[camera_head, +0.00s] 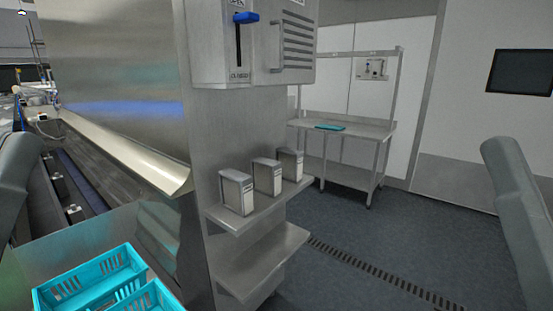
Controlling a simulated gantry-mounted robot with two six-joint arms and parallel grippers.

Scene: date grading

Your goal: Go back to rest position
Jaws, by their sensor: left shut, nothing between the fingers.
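A grey link of my left arm (15,180) stands at the left edge of the head view. A grey link of my right arm (520,215) stands at the right edge. Both links are raised and cut off by the picture's edge. The fingers of both grippers are out of the picture, so neither gripper's jaws show. Nothing is seen held by either arm.
Turquoise crates (92,278) stand at the lower left beside a conveyor (85,180). A steel shelf (245,213) carries three grey boxes below a wall cabinet (255,45). A steel table (345,137) stands behind. Open floor (400,245) lies to the right, with a drain grate (385,278).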

